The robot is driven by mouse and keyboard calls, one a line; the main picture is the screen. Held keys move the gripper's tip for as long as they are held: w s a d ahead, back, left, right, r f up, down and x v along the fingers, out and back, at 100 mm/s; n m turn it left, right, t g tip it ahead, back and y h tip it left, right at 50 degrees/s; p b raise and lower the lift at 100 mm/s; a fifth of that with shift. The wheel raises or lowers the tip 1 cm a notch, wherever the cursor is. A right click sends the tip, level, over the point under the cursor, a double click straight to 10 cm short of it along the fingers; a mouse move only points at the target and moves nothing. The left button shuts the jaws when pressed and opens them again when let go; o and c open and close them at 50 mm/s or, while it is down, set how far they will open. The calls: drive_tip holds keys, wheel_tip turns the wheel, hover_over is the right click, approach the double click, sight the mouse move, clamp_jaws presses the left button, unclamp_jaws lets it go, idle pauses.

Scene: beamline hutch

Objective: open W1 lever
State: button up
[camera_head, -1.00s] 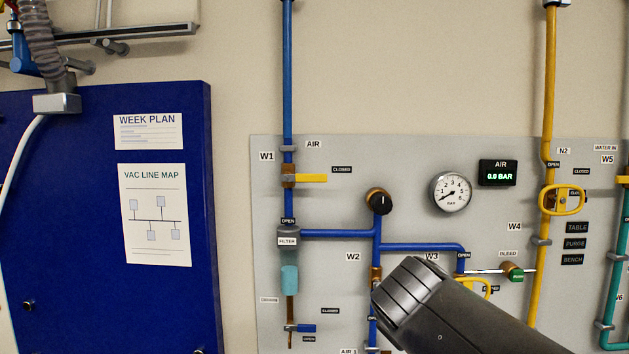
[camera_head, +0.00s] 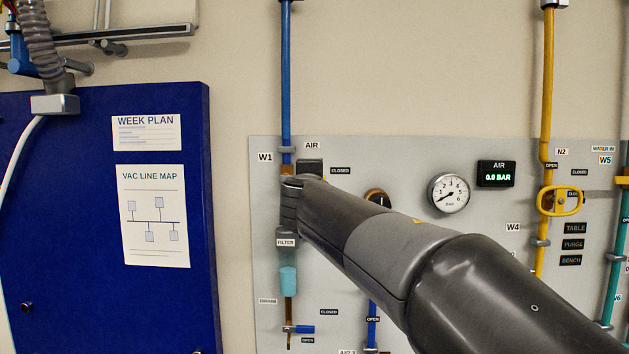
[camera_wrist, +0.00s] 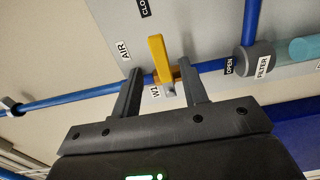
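The W1 lever (camera_wrist: 157,58) is a yellow handle on the blue AIR pipe (camera_head: 286,80). In the wrist view it stands across the pipe, pointing toward the CLOSED label. My gripper (camera_wrist: 160,70) is open, its two dark fingers spread on either side of the lever, with gaps visible. I cannot tell how deep the fingertips reach or whether they touch anything. In the head view my gripper and arm hide nearly all of the lever. The W1 label (camera_head: 265,158) shows beside the pipe.
The grey panel carries the filter (camera_head: 286,241) below W1, a pressure gauge (camera_head: 449,193) and an AIR display (camera_head: 496,174) reading 0.0 BAR. A yellow N2 pipe (camera_head: 547,90) stands at right. A blue board (camera_head: 60,230) stands at left.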

drive_tip(key=shift+w, duration=3)
drive_tip(key=shift+c, duration=0.2)
clamp_jaws()
